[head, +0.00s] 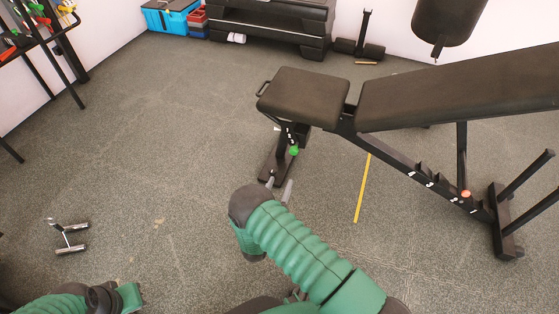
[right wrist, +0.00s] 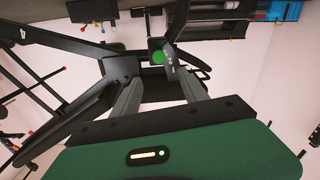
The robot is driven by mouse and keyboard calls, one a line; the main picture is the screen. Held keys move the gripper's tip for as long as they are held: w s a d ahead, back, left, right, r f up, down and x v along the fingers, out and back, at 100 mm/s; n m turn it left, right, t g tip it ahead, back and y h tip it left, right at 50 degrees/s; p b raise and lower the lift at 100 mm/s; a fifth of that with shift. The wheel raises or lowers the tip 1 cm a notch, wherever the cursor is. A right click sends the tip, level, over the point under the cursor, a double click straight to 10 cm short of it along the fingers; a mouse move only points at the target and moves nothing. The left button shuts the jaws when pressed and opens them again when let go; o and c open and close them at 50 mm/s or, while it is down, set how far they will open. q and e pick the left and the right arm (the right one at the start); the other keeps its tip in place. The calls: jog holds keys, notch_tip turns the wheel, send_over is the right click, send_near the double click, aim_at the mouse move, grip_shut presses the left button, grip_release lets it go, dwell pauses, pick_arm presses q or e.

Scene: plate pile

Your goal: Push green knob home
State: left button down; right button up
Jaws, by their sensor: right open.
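The green knob (head: 294,150) sits on the upright post under the seat end of the black weight bench (head: 440,90). In the right wrist view the green knob (right wrist: 158,57) shows just beyond and between my fingertips, on the dark bench frame. My right gripper (head: 279,184) is open, its two grey fingers pointing at the post from the near side. The right gripper (right wrist: 157,82) has nothing between its fingers, and the knob looks apart from them. My left arm shows at the bottom left, but its gripper is out of view.
An orange knob (head: 466,194) sits on the bench's rear frame. A yellow bar (head: 362,188) lies on the floor beside the bench. A small chrome-and-black handle (head: 67,237) lies at the left. A rack (head: 45,45) stands at the far left. The middle floor is clear.

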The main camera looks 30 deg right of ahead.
jog(key=b+x, duration=0.9)
jog(key=x, duration=0.7)
jog(key=shift+d+f, duration=0.1)
jog(key=shift+d, duration=0.1)
jog(key=shift+w+d, duration=0.1)
jog(key=shift+r, duration=0.2)
grip_shut()
